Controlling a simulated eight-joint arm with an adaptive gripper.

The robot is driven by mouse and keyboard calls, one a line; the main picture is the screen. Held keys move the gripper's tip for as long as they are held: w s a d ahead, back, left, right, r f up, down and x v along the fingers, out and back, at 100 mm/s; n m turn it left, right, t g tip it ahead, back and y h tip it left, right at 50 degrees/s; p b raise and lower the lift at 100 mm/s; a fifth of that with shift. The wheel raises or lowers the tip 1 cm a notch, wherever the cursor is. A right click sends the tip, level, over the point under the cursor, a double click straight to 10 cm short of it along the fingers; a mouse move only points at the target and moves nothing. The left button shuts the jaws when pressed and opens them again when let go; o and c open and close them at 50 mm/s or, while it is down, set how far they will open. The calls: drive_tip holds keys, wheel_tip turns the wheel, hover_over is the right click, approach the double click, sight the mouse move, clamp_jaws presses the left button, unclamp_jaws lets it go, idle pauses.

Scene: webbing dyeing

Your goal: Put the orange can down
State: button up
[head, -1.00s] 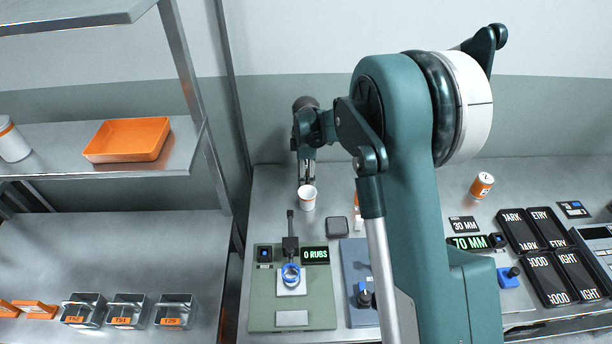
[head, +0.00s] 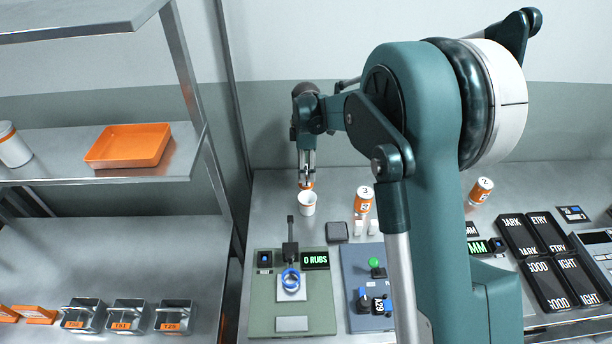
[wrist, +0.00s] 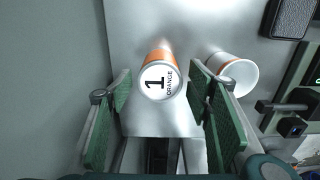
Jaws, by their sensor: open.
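The orange can (wrist: 162,78) stands upright on the metal bench, with "1 ORANGE" on its white top, in the wrist view. My gripper (wrist: 160,95) is open around it, with a green-padded finger on each side and a visible gap between each finger and the can. In the head view, my gripper (head: 307,170) points down at the far left of the bench. A little of the can (head: 306,186) shows below it, partly hidden behind a white cup. The cup (wrist: 238,75) is close to the right finger in the wrist view.
The white cup (head: 307,204) stands just in front of the can. A dark square pad (head: 337,232) and a can marked 3 (head: 363,200) are to the right. A green rubbing station (head: 262,318) lies nearer. Another can (head: 481,190) stands farther right.

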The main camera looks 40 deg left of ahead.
drive_tip(key=shift+r, duration=2.75)
drive_tip(key=shift+d, duration=0.1)
